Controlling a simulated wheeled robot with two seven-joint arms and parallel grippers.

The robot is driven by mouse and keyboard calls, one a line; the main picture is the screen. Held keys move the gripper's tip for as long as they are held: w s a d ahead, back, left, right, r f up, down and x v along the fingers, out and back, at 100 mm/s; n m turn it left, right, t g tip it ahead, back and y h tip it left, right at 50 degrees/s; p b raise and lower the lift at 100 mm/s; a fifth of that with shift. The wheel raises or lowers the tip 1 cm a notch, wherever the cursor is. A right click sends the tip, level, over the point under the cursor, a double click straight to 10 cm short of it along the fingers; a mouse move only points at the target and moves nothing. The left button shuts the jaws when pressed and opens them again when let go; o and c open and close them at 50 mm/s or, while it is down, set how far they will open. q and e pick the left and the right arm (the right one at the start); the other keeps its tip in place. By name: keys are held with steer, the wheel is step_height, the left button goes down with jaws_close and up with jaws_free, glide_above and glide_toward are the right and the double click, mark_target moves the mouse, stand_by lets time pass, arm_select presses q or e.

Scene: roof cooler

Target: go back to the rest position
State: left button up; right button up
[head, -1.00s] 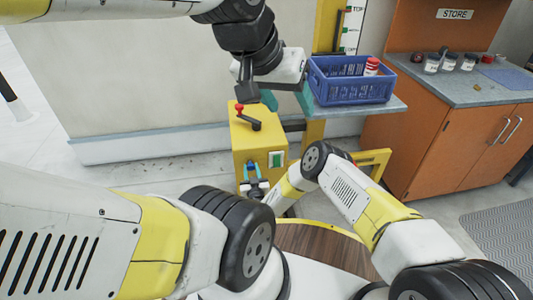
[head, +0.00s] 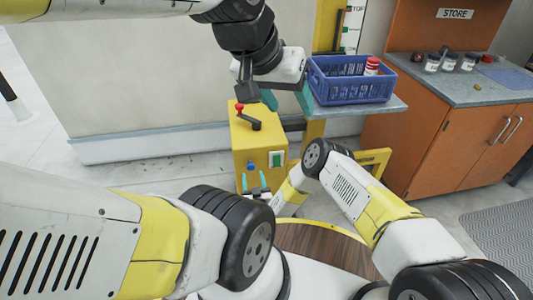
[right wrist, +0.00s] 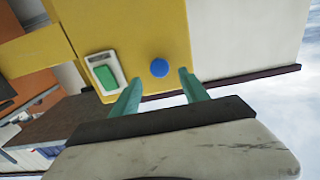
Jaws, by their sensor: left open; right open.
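My left gripper (head: 286,99) is open and empty. Its teal fingers hang in front of the blue crate's left end, above and right of the yellow box (head: 245,140). My right gripper (head: 254,182) is open, low in front of the yellow box, just below its blue button (head: 251,165) in the head view. In the right wrist view, the blue button (right wrist: 159,68) shows beyond the two spread teal fingers (right wrist: 160,92), with nothing between them. Part of the right wrist is hidden by my own arm in the head view.
The yellow box carries a red-knobbed lever (head: 240,107) and a green switch (head: 276,159). A blue crate (head: 350,90) with a red-and-white item stands on a shelf (head: 395,105). An orange cabinet (head: 435,150) with jars stands right. Floor at left is clear.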

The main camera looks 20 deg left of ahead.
steer(key=shift+v, duration=1.05)
